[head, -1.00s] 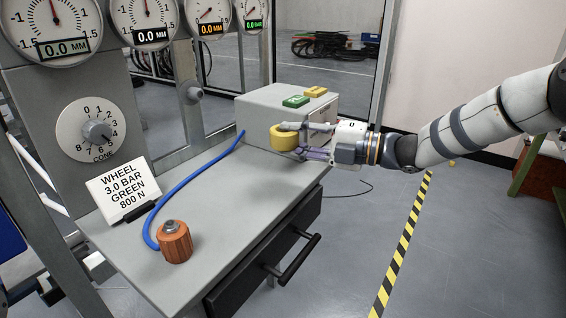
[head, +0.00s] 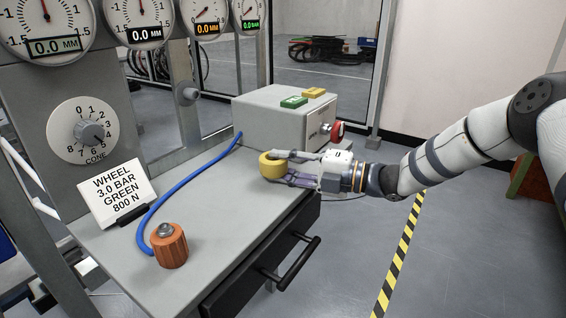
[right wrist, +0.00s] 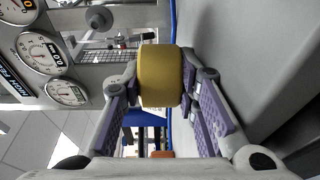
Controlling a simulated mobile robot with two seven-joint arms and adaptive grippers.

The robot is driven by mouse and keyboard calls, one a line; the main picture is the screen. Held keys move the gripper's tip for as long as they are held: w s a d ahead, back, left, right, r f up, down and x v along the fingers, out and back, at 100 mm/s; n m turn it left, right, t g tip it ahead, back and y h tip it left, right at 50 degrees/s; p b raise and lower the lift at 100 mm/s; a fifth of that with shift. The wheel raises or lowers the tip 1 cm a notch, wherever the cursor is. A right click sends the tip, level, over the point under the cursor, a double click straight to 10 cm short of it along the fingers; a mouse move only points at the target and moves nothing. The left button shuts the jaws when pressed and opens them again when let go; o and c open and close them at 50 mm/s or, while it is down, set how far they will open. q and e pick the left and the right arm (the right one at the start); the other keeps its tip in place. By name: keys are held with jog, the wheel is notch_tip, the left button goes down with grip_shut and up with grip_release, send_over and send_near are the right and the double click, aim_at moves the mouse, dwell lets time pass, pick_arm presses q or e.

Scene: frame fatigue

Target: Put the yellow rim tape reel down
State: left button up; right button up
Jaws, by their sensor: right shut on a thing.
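The yellow rim tape reel (head: 271,165) is at the tips of my right gripper (head: 290,168), over the right part of the grey bench top (head: 215,190). In the right wrist view the reel (right wrist: 163,76) sits between the two purple-padded fingers of my right gripper (right wrist: 165,88), which are shut on it. The reel is low, at or just above the bench top; I cannot tell whether it touches. My left gripper is not in view.
A grey box (head: 285,118) with green and yellow buttons and a red knob (head: 337,131) stands behind the reel. A blue hose (head: 190,177) crosses the bench. An orange knobbed piece (head: 170,247) and a sign (head: 117,193) stand left. The bench middle is clear.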

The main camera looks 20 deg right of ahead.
jog(key=o, duration=0.8)
jog(key=shift+f, duration=0.1)
jog(key=shift+o, duration=0.2)
jog(key=shift+r, duration=0.45)
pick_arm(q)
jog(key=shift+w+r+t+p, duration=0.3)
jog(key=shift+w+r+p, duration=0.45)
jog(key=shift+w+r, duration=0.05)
pick_arm(e)
jog(key=v, duration=1.2)
jog(key=shift+r, duration=0.15)
